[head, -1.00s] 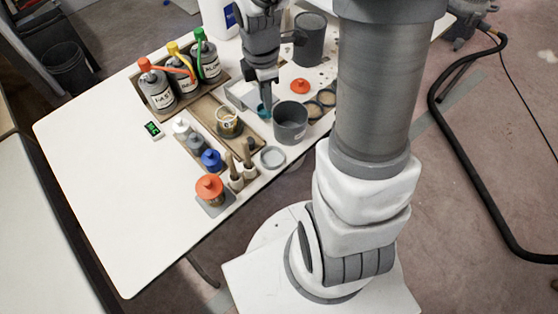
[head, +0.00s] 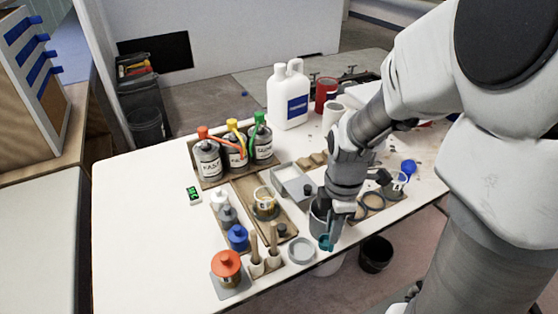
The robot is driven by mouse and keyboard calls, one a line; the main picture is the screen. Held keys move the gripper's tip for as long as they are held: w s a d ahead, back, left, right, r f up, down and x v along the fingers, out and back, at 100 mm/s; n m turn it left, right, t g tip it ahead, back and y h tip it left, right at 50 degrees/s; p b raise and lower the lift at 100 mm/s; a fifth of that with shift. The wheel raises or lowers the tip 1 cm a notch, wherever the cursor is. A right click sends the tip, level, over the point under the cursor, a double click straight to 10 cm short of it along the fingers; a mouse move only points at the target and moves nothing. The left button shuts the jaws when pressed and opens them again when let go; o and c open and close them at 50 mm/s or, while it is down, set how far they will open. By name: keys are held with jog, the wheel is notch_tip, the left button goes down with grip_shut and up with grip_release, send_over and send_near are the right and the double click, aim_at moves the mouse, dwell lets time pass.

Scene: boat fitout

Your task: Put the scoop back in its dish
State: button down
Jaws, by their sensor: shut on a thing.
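My gripper (head: 338,217) points down near the front edge of the bench. It is shut on a teal scoop (head: 325,242), whose bowl hangs below the fingers. The fingers hide the scoop's handle. A grey pot (head: 318,218) stands just behind and left of the gripper, partly covered by it. A pale rectangular open dish (head: 305,196) lies further back and left, apart from the scoop. I cannot see clearly what is in it. A round grey shallow lid or dish (head: 300,251) lies just left of the scoop.
Pump bottles (head: 208,160) stand at the back left, and a white jug (head: 289,97) behind. A small can (head: 265,203) stands in the wooden tray. The bench's left side (head: 140,220) is clear.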

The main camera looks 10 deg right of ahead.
jog(key=shift+w+a+f+b, duration=0.4)
jog(key=shift+w+a+f, duration=0.35)
jog(key=shift+f, duration=0.55)
jog(key=shift+w+a+f+b, duration=0.45)
jog(key=shift+w+a+f, duration=0.35)
jog(key=shift+f, duration=0.55)
jog(key=shift+w+a+f+b, duration=0.4)
jog(key=shift+w+a+f, duration=0.35)
jog(key=shift+f, duration=0.55)
jog(key=shift+f, duration=0.15)
jog(key=c, duration=0.8)
grip_release()
jog(key=shift+o, duration=0.2)
